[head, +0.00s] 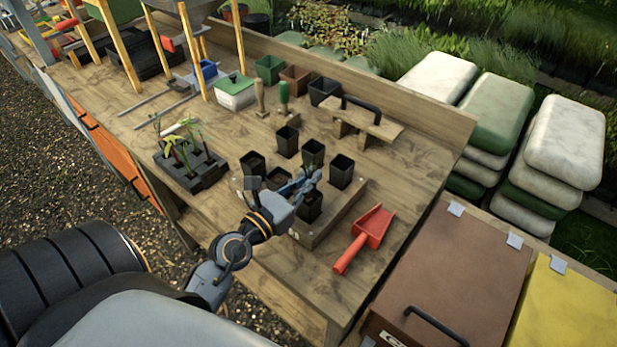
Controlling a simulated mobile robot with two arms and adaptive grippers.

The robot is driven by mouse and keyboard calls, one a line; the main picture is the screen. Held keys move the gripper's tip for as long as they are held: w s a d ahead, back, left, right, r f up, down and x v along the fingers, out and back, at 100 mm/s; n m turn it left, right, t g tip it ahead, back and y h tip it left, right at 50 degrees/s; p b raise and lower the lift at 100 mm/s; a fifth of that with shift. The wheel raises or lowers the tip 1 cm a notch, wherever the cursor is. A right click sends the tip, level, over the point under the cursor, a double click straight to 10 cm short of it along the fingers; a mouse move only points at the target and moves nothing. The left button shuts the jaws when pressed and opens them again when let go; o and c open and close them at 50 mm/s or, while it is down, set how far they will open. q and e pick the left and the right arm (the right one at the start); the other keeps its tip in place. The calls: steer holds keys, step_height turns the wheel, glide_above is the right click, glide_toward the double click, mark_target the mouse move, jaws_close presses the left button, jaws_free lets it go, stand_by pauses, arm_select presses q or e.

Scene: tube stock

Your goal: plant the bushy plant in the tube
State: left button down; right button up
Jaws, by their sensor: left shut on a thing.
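My left gripper (305,184) reaches over the wooden block of black tubes. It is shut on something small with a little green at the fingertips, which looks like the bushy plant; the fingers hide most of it. Black square tubes stand around the gripper: one just behind it (312,152), one to its right (341,171), one in front of it (309,207) and others to its left. I cannot tell whether the plant is inside a tube. A black seedling tray (205,177) with leafy plants (182,147) sits to the left. My right gripper is not in view.
A red scoop (366,238) lies on the bench (400,185) right of the block. Two dibbers, a black-handled wooden float (366,122), small pots and a white box with a green lid (235,92) stand behind.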

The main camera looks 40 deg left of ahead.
arm_select(q)
steer(key=shift+f, duration=0.45)
stand_by(0.6)
stand_by(0.6)
steer(key=c, duration=1.4)
jaws_free()
steer(key=shift+c, duration=0.2)
steer(key=c, duration=0.4)
steer(key=shift+r, duration=0.15)
steer(key=shift+c, duration=0.2)
step_height(320, 180, up, 9)
steer(key=p, duration=0.9)
